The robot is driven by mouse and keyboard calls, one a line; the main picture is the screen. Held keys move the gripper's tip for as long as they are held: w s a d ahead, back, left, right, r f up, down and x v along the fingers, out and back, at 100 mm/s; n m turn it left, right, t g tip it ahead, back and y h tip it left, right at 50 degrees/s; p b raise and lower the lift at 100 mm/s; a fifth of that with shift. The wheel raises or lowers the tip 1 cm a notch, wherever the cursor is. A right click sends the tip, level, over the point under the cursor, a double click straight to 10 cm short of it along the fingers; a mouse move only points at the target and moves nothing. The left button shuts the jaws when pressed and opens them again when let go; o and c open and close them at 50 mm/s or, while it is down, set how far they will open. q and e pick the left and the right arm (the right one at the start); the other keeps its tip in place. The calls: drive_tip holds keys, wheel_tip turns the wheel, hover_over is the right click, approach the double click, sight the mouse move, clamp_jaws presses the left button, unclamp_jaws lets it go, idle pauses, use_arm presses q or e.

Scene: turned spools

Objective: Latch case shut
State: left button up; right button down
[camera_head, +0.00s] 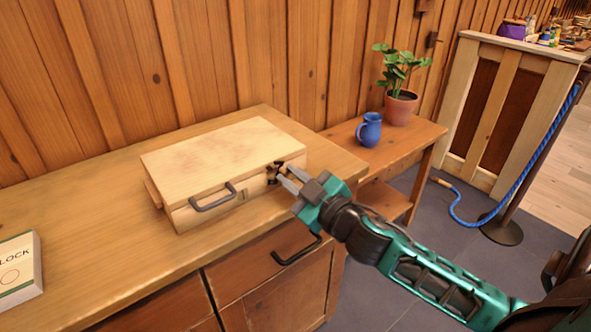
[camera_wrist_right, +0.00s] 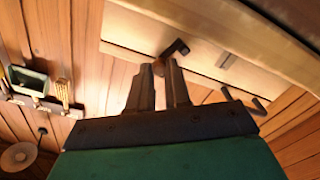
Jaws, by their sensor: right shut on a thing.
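The pale wooden case (camera_head: 225,150) lies on the counter with its lid down; I cannot tell whether a thin gap is left at the seam. A dark handle (camera_head: 213,199) is on its front. A small dark latch (camera_head: 273,171) is at the right end of the front. My right gripper (camera_head: 282,178) reaches in from the right and is shut on the latch, partly hiding it. In the right wrist view the fingertips (camera_wrist_right: 160,66) meet at the dark latch (camera_wrist_right: 176,48), against the case's pale side (camera_wrist_right: 130,30). My left gripper is not in view.
The wooden counter (camera_head: 80,225) is clear left of the case, except for a white box (camera_head: 20,270) at the left edge. A lower side table holds a blue jug (camera_head: 369,130) and a potted plant (camera_head: 400,105). A blue rope (camera_head: 515,175) hangs at right.

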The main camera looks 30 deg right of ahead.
drive_tip(key=n, duration=0.1)
drive_tip(key=p, duration=0.1)
drive_tip(key=n, duration=0.1)
drive_tip(key=shift+a+r+n, duration=0.25)
drive_tip(key=shift+r+n, duration=0.05)
drive_tip(key=shift+a+p, duration=0.1)
drive_tip(key=shift+p, duration=0.2)
drive_tip(key=shift+a+n, duration=0.15)
drive_tip(key=shift+n, duration=0.65)
drive_tip(key=shift+p, duration=0.3)
drive_tip(key=c, duration=1.1)
unclamp_jaws()
drive_tip(key=shift+o, duration=0.2)
drive_tip(key=shift+s, duration=0.15)
